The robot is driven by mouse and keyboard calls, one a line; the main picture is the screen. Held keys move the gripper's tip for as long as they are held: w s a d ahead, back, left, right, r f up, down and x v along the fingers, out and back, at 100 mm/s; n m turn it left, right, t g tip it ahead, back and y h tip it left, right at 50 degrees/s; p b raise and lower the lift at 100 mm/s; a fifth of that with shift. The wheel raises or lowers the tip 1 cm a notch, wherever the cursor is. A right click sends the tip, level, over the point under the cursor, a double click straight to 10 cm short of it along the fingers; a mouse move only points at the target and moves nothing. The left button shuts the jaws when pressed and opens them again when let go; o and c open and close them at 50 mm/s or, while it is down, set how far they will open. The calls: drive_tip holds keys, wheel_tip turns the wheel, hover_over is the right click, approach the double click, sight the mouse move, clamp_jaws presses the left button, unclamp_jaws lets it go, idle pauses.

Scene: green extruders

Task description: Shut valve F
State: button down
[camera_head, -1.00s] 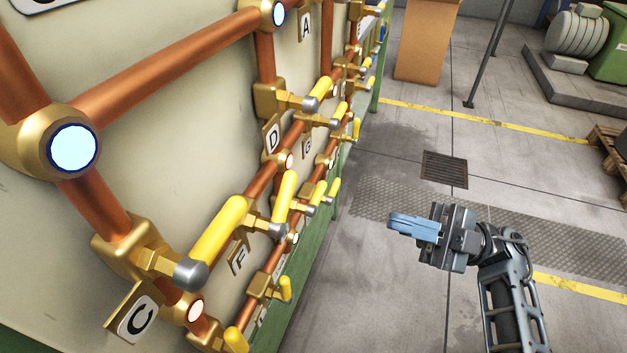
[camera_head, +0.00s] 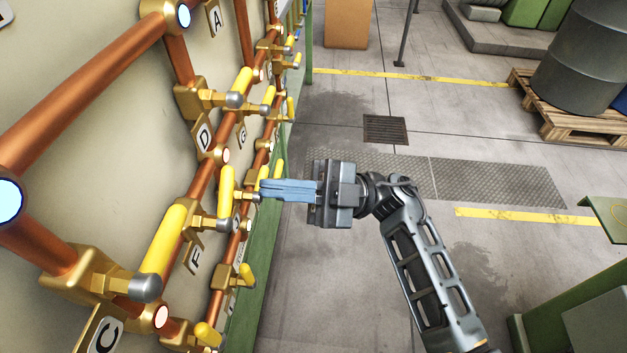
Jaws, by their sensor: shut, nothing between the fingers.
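The F label (camera_head: 196,256) is on a tag at the lower left of the head view. Beside it, to the upper right, is a valve with a short upright yellow handle (camera_head: 227,190) and a grey hub end; this appears to be valve F. My gripper (camera_head: 266,190) is shut and empty, its blue fingers pointing left toward the panel. The fingertips are just right of that handle in the picture, with a small gap. They partly cover smaller yellow handles behind. Whether the fingers touch any of those, I cannot tell.
Copper pipes with several other yellow-handled valves surround it. The larger handle near the C label (camera_head: 104,335) is at left (camera_head: 163,240). A green frame edge (camera_head: 254,296) runs along the panel's bottom. Open floor lies right, with a barrel (camera_head: 580,65) on a pallet.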

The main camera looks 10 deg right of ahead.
sight(226, 196)
drive_tip(key=shift+p+x, duration=0.35)
drive_tip(key=shift+x, duration=1.2)
